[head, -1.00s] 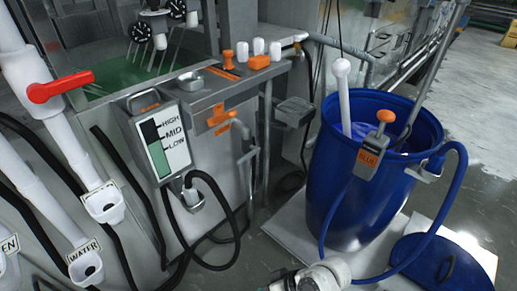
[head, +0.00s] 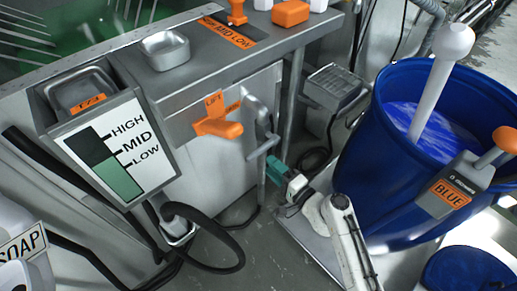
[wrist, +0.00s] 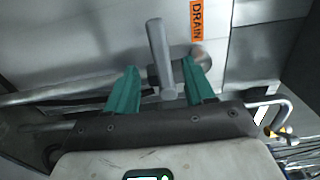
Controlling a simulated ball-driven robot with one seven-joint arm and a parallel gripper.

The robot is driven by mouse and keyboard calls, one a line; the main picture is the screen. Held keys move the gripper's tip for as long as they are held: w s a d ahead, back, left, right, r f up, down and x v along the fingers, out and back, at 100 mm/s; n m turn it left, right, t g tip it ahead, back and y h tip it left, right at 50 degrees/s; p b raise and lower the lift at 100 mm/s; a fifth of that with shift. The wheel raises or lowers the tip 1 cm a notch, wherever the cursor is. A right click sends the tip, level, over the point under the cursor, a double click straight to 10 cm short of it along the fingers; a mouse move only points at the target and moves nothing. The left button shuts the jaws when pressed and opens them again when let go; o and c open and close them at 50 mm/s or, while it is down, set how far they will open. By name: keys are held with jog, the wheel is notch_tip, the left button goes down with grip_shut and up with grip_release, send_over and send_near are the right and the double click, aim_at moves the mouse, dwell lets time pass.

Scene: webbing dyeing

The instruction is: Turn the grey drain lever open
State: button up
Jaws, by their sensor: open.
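The grey drain lever (wrist: 160,58) is a short, rounded bar in the wrist view, below and left of an orange DRAIN label (wrist: 197,22). It stands slightly tilted in front of a metal pipe. In the head view the lever (head: 263,148) juts from the pipework under the machine's front edge. My gripper (wrist: 159,68) has its two green fingers spread open, one on each side of the lever's lower part, with gaps visible. My gripper (head: 277,170) also shows in the head view, just below and right of the lever. I cannot tell its depth relative to the lever.
An orange handle (head: 218,128) with a LIFT label projects left of the lever. The blue barrel (head: 365,160) stands close to the right of my arm. A black hose (head: 225,245) loops at lower left. A grey tray (head: 335,88) is behind my gripper.

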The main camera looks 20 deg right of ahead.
aim_at(258, 155)
jog(key=x, duration=0.8)
jog(key=shift+a, duration=0.1)
jog(key=shift+s, duration=0.1)
jog(key=shift+c, duration=0.5)
jog(key=shift+f, duration=0.1)
grip_shut()
